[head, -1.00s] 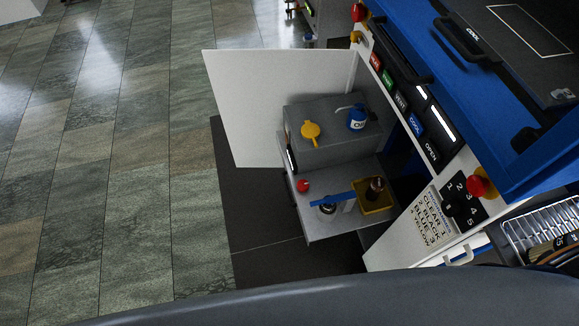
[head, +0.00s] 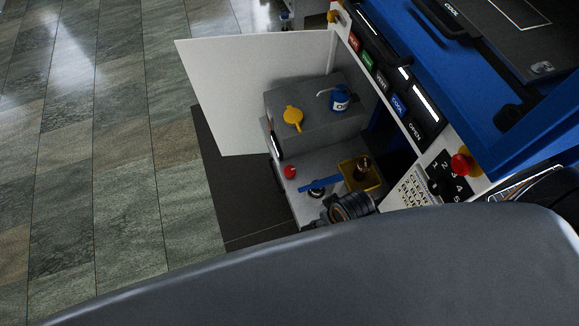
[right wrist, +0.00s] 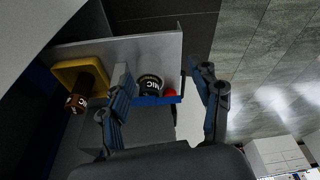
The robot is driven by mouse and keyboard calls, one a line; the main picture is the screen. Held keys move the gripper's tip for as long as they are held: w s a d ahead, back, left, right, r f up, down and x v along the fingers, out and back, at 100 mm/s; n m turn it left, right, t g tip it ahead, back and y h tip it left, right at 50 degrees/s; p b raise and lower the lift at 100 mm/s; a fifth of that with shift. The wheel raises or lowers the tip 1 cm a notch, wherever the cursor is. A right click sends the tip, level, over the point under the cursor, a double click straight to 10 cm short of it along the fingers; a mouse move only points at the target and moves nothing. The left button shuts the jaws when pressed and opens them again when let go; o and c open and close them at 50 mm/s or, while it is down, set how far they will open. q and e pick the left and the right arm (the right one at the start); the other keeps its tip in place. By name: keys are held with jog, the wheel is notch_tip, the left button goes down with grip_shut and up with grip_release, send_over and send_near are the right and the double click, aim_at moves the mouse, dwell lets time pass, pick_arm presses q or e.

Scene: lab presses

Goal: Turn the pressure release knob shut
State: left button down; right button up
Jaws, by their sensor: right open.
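A black round knob with pale lettering (right wrist: 150,86) sits on the grey shelf inside the open cabinet, beside a blue lever bar (right wrist: 155,99). In the head view the blue bar (head: 320,184) shows, with the knob (head: 317,194) partly visible at it. My right gripper (right wrist: 163,76) is open and empty, and in the right wrist view the knob appears between its two fingers. I cannot tell how far the fingers are from it. In the head view my right wrist (head: 350,207) is at the shelf's near edge. My left gripper is not in view.
A red knob (head: 290,172) is on the shelf's left. A yellow tray (head: 374,186) holds a brown bottle (head: 363,167). A grey block carries a yellow-capped part (head: 293,118) and a blue oil can (head: 340,98). The white door (head: 255,90) stands open; the floor left is clear.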

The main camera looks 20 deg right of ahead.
jog(key=w+a+r+n+y, duration=0.2)
jog(key=w+a+r+n, duration=0.2)
jog(key=a+r, duration=0.3)
jog(key=w+a+f+n+g, duration=0.2)
jog(key=w+a+f+n, duration=0.1)
jog(key=w+a+n, duration=0.4)
jog(key=n+h, duration=0.3)
jog(key=n, duration=0.6)
send_over(290, 170)
notch_tip(290, 170, down, 4)
jog(key=shift+g, duration=0.4)
notch_tip(290, 170, down, 14)
jog(key=b, duration=1.2)
jog(key=shift+r, duration=0.1)
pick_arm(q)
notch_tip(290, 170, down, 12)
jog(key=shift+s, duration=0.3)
pick_arm(e)
jog(key=shift+r, duration=0.1)
jog(key=shift+c, duration=0.2)
jog(key=c, duration=1.1)
